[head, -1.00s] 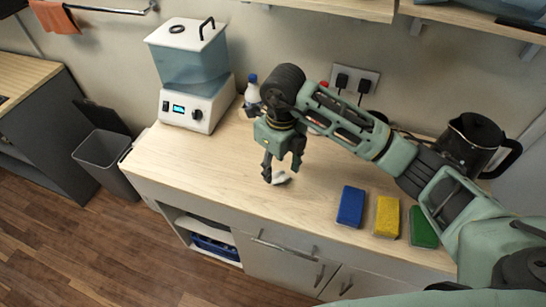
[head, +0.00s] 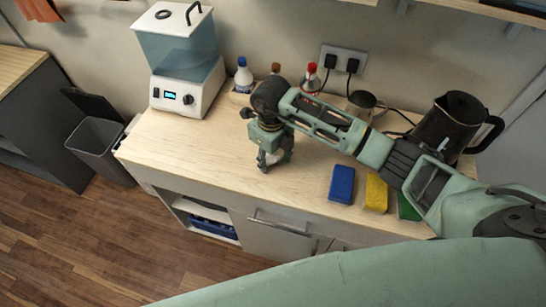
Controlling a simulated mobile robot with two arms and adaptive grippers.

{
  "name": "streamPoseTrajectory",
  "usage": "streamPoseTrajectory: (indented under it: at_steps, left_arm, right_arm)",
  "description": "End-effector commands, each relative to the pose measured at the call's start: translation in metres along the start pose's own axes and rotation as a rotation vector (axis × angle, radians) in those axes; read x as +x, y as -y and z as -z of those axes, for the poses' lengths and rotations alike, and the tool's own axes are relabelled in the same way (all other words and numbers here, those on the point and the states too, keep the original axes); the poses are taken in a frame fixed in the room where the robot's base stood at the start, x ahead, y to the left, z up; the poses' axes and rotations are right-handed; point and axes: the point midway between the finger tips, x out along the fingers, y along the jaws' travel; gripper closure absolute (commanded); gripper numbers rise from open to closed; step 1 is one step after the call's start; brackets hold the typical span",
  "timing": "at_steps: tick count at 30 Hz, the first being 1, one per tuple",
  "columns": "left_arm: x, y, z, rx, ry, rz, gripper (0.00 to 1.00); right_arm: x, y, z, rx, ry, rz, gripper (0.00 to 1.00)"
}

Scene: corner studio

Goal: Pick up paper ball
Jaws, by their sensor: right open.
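The paper ball (head: 276,158) is a small white crumpled lump on the light wooden counter (head: 205,150). It is partly hidden behind the fingers of my right gripper (head: 272,163). The right gripper points down over the ball, its fingers low near the counter and apart. The ball shows between or just behind the fingers; I cannot tell whether they touch it. My left gripper is not in view.
Blue (head: 342,184), yellow (head: 376,192) and green (head: 408,207) sponges lie right of the gripper. A dark kettle (head: 452,125) and a metal cup (head: 361,106) stand behind. Bottles (head: 244,76) and a water-tank appliance (head: 186,88) stand at back left. A grey bin (head: 98,148) is on the floor.

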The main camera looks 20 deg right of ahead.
Motion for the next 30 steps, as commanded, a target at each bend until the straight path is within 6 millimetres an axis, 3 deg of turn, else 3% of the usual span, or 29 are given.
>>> streamPoseTrajectory:
  at_steps: [10, 23, 30]
  left_arm:
    - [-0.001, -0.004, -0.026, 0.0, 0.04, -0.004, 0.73]
    - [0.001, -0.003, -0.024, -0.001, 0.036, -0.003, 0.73]
    - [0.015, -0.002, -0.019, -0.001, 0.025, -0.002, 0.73]
  right_arm:
    - [-0.001, 0.0, 0.0, 0.0, 0.0, 0.0, 0.8]
    - [-0.003, 0.0, -0.001, 0.001, 0.002, 0.0, 0.8]
    - [-0.027, 0.002, -0.002, 0.0, 0.007, 0.003, 0.8]
